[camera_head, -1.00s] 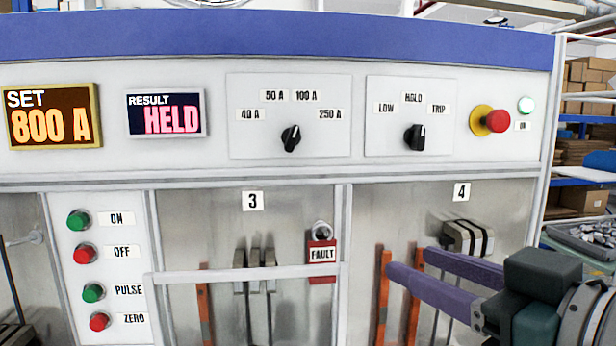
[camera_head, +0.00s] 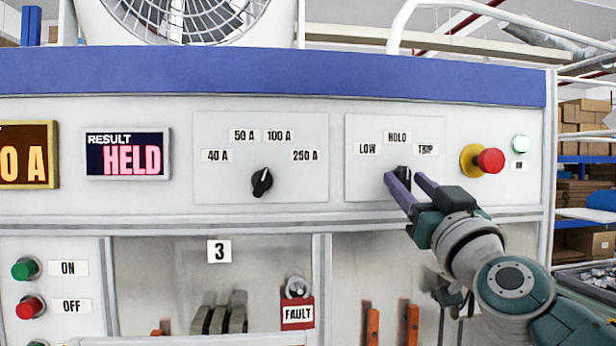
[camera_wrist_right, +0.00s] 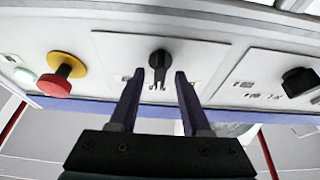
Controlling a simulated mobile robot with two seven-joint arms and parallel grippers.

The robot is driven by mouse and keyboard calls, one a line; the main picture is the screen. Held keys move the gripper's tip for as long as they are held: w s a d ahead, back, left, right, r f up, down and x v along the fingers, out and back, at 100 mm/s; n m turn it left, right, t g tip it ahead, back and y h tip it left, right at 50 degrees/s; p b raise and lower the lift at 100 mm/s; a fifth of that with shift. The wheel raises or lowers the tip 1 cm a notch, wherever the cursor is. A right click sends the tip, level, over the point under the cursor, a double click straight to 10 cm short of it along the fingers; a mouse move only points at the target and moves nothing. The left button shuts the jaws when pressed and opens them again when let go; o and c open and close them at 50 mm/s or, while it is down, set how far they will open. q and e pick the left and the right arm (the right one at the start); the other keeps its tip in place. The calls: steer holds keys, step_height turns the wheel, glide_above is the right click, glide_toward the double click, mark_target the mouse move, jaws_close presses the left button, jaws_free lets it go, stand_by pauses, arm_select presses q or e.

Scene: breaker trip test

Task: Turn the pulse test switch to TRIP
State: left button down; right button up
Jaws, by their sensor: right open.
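The pulse test switch is a black knob (camera_head: 403,174) on a white plate (camera_head: 365,190) with LOW, HOLD and TRIP labels. In the head view my gripper partly hides it. In the right wrist view the knob (camera_wrist_right: 159,60) shows upside down, its pointer end toward the middle label, HOLD. My right gripper (camera_head: 405,177) is open, its purple fingers at the knob. In the wrist view the fingertips (camera_wrist_right: 160,74) stand one on each side of the knob, with gaps visible. My left gripper is not in view.
A current selector knob (camera_head: 262,182) is to the left, and a red emergency button (camera_head: 490,160) on a yellow base is close on the right. The result display (camera_head: 127,154) reads HELD. A ledge (camera_head: 300,225) runs below the panel.

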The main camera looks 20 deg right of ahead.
steer(key=shift+w+d+r, duration=0.15)
steer(key=shift+w, duration=0.2)
steer(key=shift+c, duration=0.4)
jaws_close()
